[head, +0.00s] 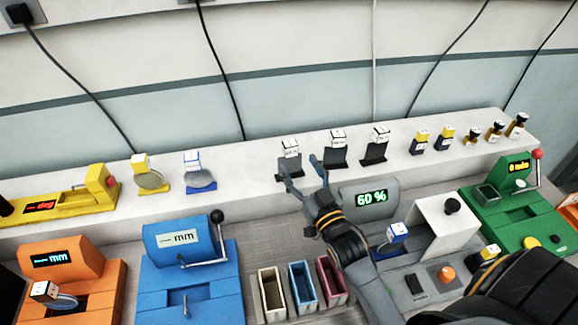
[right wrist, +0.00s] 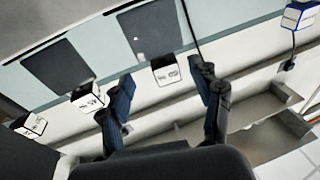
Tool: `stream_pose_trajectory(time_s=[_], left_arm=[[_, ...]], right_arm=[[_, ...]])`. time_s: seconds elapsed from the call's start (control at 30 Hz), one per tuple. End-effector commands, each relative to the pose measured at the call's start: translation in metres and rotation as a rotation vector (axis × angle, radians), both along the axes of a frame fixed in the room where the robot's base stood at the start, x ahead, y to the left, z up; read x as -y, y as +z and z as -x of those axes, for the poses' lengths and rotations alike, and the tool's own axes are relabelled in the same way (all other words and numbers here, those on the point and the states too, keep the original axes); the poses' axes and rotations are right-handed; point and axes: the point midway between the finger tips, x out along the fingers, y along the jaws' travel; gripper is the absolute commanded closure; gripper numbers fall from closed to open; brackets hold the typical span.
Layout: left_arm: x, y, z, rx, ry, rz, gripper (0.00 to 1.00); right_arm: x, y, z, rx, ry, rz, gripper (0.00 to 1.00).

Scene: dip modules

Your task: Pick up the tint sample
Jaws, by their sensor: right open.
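Several white-topped samples stand on the light ledge. Three have dark grey plates under white labelled blocks: a left one (head: 289,165), a middle one (head: 336,156) and a right one (head: 374,153). Their labels are too small to read, so I cannot tell which is the tint sample. My right gripper (head: 301,169) is open at the left dark sample, one finger in front of it and the other to its right. In the right wrist view that dark plate (right wrist: 150,36) shows beyond and between the open fingertips (right wrist: 165,84). Contact is not visible. My left gripper is not in view.
A grey device (head: 371,198) reading 60 % stands behind my right forearm, with a white block (head: 447,226) beside it. Blue (head: 187,282), orange (head: 72,283) and green (head: 510,210) devices line the bench. Three open bins (head: 331,282) sit in front. Amber bottles (head: 495,131) stand right on the ledge.

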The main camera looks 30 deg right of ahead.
Motion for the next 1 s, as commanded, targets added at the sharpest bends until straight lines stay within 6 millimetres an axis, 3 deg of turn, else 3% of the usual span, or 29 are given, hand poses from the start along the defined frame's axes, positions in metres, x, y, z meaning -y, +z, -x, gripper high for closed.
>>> stream_pose_trajectory(time_s=[0.27, 0.4, 0.7, 1.0], left_arm=[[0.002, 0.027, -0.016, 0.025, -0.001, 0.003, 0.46], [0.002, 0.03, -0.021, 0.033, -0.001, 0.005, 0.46], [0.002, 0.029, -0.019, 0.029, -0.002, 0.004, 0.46], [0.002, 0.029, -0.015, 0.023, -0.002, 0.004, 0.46]], right_arm=[[-0.003, 0.014, -0.036, 0.0, 0.001, 0.0, 0.36], [-0.002, 0.013, -0.052, -0.001, 0.001, 0.001, 0.36], [-0.001, 0.011, -0.055, -0.001, 0.001, 0.001, 0.38], [-0.001, 0.011, -0.055, -0.002, 0.0, 0.001, 0.99]])
